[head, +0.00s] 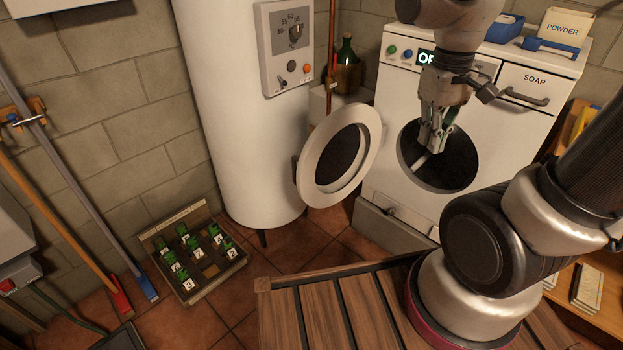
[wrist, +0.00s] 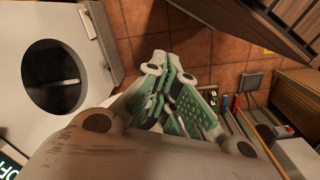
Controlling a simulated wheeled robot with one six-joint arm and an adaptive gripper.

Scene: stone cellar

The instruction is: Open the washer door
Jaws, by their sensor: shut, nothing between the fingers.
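The white washer (head: 385,165) stands at the right in the head view, and its front (wrist: 30,125) fills the left of the wrist view. Its round door (head: 313,180), a white ring with dark glass, stands swung out to the left. The dark drum opening (head: 455,170) is uncovered, and it also shows in the wrist view (wrist: 68,75). My gripper (head: 432,145) points down in front of the opening, apart from the door. Its green-padded fingers (wrist: 170,75) are shut and empty. I cannot make out the door in the wrist view.
A white boiler (head: 245,110) stands close to the left of the door. A slatted wooden surface (head: 320,315) is in front. A plant crate (head: 195,255) and brooms (head: 80,190) are on the left. A powder box (head: 562,28) sits on the washer.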

